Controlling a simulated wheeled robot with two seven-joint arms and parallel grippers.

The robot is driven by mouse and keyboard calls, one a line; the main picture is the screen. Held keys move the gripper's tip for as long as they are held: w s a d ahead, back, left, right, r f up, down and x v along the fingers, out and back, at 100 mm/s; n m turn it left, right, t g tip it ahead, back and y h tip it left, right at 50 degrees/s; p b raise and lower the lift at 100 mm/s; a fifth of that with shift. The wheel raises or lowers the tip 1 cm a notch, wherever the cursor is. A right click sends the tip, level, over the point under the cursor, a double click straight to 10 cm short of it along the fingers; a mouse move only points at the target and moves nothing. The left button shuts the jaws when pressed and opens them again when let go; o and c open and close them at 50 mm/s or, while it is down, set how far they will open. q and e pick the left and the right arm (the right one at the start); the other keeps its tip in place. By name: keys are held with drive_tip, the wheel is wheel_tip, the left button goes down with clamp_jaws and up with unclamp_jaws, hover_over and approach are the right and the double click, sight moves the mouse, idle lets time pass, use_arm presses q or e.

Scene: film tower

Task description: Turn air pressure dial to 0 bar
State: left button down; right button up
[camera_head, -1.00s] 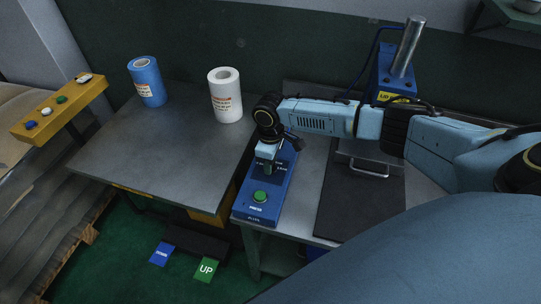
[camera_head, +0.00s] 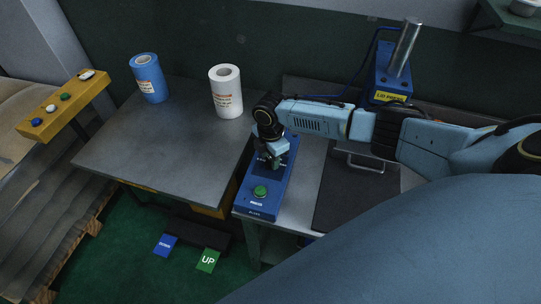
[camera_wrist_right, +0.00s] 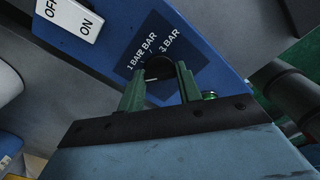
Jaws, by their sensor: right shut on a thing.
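A blue control box (camera_head: 253,210) lies on the bench, with a green button at its near end. In the right wrist view, the box's dark label panel (camera_wrist_right: 165,32) shows 1 BAR, 2 BAR and 3 BAR markings. The air pressure dial (camera_wrist_right: 158,66) is a black round knob below these markings. My right gripper (camera_wrist_right: 158,80) has its green fingers on either side of the dial and is shut on it. The gripper also shows from above in the head view (camera_head: 273,163), where it hides the dial. I cannot read the dial's pointer. My left gripper is not in view.
A white ON/OFF switch (camera_wrist_right: 70,18) sits on the box. A white roll (camera_head: 227,97) and a blue roll (camera_head: 148,80) stand on the grey table. A blue press (camera_head: 393,78) stands behind my right arm. Blue and green pedals (camera_head: 208,260) are on the floor.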

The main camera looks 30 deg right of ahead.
sight(270, 160)
drive_tip(key=shift+a+n, duration=0.1)
drive_tip(key=shift+n, duration=1.3)
drive_tip(key=o, duration=1)
wheel_tip(270, 160, up, 14)
drive_tip(key=shift+f+p, duration=0.25)
drive_tip(key=shift+p, duration=0.1)
